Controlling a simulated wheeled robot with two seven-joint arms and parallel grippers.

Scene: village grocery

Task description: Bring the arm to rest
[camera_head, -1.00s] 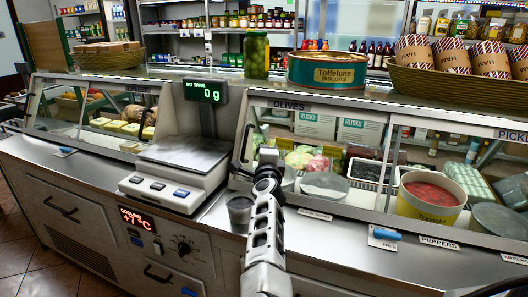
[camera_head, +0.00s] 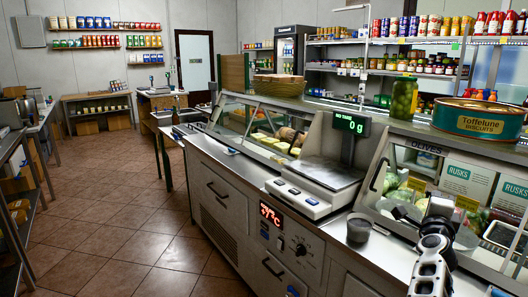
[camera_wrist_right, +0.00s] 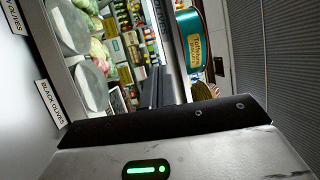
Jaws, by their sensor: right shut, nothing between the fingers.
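My right arm comes in at the bottom right of the head view, in front of the counter. Its dark gripper (camera_head: 402,214) is small there and partly hidden by the wrist. In the right wrist view the dark fingers (camera_wrist_right: 157,88) are together, with nothing between them. No object is held. The gripper is near the front of the glass display case, to the right of the dark cup (camera_head: 359,228). My left gripper is not in view.
The counter carries a scale (camera_head: 309,187), a jar of olives (camera_head: 404,99) and a Toffelune biscuit tin (camera_head: 476,121). The wrist view also shows the tin (camera_wrist_right: 187,42) and a black olives label (camera_wrist_right: 49,104). Tiled floor (camera_head: 120,235) is clear at left.

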